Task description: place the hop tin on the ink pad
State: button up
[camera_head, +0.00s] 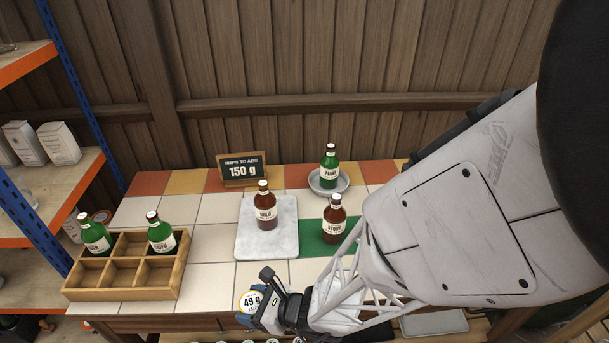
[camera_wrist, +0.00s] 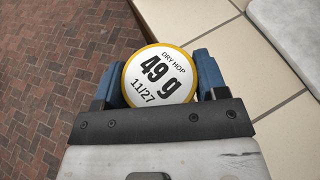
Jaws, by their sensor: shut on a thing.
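The hop tin (camera_head: 250,301) is a round tin with a white lid, a yellow rim and the label "DRY HOP 49 g 11/27". It also shows in the wrist view (camera_wrist: 160,76). My gripper (camera_head: 256,309) is shut on it, with a blue finger on each side of the tin in the wrist view (camera_wrist: 160,82). It holds the tin by the front edge of the tiled counter. I cannot tell for certain which thing is the ink pad; a flat green patch (camera_head: 312,245) lies under a brown bottle, partly hidden by my arm.
A white marble slab (camera_head: 285,247) carries a brown bottle (camera_head: 266,212). Another brown bottle (camera_head: 334,226) stands right of it. A green bottle (camera_head: 329,170) stands in a round dish. A wooden crate (camera_head: 120,293) holds two bottles at left. A sign (camera_head: 241,170) reads 150 g. Tiles left of the slab are clear.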

aim_at(252, 302)
jog(key=shift+r, duration=0.1)
notch_tip(252, 302, up, 21)
jog(key=w+d+r+m+t, duration=0.2)
jog(key=w+d, duration=0.6)
jog(key=w, duration=0.5)
jog(key=w+d+m+t+h, duration=0.1)
jog(key=w+d, duration=0.6)
jog(key=d, duration=0.4)
jog(key=w+d+m+t+h, duration=0.1)
jog(key=w+d+h, duration=0.1)
jog(key=w+d, duration=0.6)
jog(key=s+d+f+m+t+h, duration=0.2)
jog(key=d+m, duration=0.1)
jog(key=d, duration=3.7)
notch_tip(252, 302, down, 18)
jog(key=shift+s+d, duration=0.2)
jog(key=shift+d, duration=0.15)
